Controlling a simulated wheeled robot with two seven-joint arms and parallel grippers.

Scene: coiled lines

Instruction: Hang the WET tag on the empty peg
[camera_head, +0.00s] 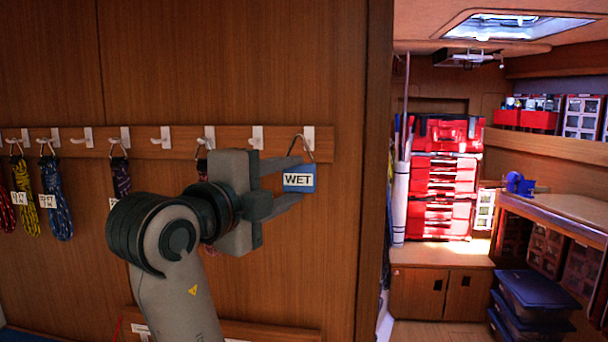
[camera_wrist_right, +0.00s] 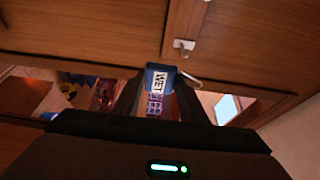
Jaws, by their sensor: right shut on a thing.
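The WET tag (camera_head: 299,179) is blue with a white label and a thin wire loop on top. My right gripper (camera_head: 287,182) is shut on it, just below the peg rail. The loop overlaps the rightmost white peg (camera_head: 308,138) in the head view; I cannot tell whether it is around the peg or in front of it. In the wrist view the tag (camera_wrist_right: 159,80) sits between the fingertips, and a white peg (camera_wrist_right: 184,45) shows apart from it, up and to the right. My left gripper is not in view.
The wooden rail (camera_head: 230,139) carries a row of white pegs. Coiled lines hang at the left, including a yellow (camera_head: 25,195) and a blue one (camera_head: 57,200). Bare pegs include one (camera_head: 162,138) mid-rail. The panel edge (camera_head: 376,180) stands right of the rail.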

